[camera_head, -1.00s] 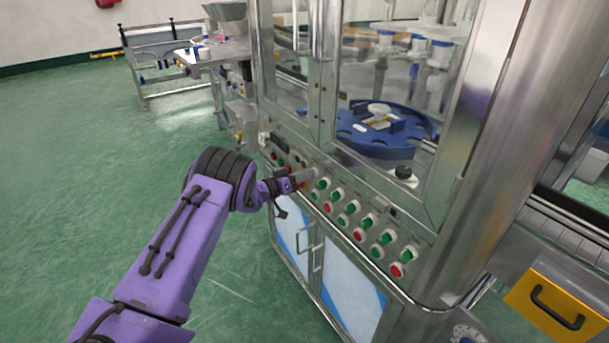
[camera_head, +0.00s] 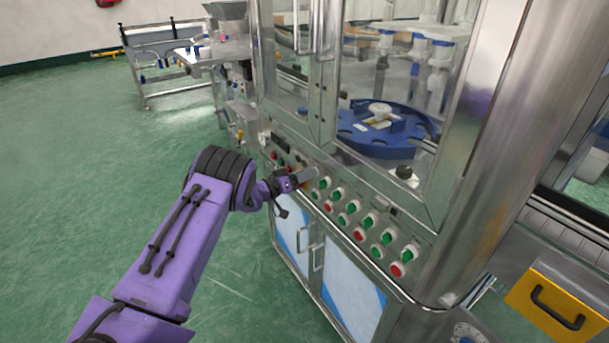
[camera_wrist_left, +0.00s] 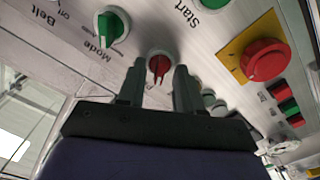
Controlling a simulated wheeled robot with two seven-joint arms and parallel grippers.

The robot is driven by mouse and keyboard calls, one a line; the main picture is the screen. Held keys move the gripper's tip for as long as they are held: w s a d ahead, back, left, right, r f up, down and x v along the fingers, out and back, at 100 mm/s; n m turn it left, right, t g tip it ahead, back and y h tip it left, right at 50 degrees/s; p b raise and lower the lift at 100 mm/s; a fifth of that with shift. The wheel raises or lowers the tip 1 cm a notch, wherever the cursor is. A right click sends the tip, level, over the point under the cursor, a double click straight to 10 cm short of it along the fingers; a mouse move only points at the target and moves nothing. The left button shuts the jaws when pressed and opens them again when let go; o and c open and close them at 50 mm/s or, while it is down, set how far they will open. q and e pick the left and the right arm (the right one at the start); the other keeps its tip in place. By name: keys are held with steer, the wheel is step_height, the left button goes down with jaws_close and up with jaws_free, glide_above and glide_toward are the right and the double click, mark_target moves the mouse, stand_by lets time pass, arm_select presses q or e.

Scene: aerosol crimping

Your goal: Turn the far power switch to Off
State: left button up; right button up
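In the left wrist view a red rotary switch (camera_wrist_left: 158,64) sits on the panel just beyond and between my left gripper's fingertips (camera_wrist_left: 159,72). I take it to be the far power switch; no power label is readable. Its handle runs roughly up and down in that view. The two fingers are apart, with a gap on each side of the handle, and I see no grip on it. In the head view my left gripper (camera_head: 306,175) reaches the far part of the control panel and hides the switch there. My right gripper is not in view.
Near the fingers are a green Mode switch (camera_wrist_left: 112,27), a green Start button (camera_wrist_left: 212,3) and a red emergency button on a yellow plate (camera_wrist_left: 264,60). More red and green controls (camera_head: 367,221) line the panel. Glass doors stand above it; open green floor (camera_head: 90,150) lies left.

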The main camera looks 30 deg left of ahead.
arm_select(q)
steer(key=b+v, duration=0.1)
steer(key=v, duration=0.9)
steer(key=shift+s, duration=0.2)
steer(key=shift+a, duration=0.1)
steer(key=s+d+f+n+g+y, duration=0.3)
steer(key=s+f+y, duration=0.25)
steer(key=f, duration=0.35)
steer(key=s+d+f+n+g+y, duration=0.2)
steer(key=s+f+y, duration=0.3)
steer(key=s+f, duration=0.3)
steer(key=s+d+f+g, duration=0.2)
steer(key=s+d+f, duration=0.1)
steer(key=s, duration=0.5)
steer(key=s+d+f+g, duration=0.2)
steer(key=s+d+g, duration=0.1)
steer(key=s, duration=0.5)
steer(key=s+d+f+g, duration=0.3)
steer(key=s+d, duration=0.2)
steer(key=s, duration=0.3)
steer(key=shift+d+f, duration=0.2)
steer(key=shift+f, duration=0.1)
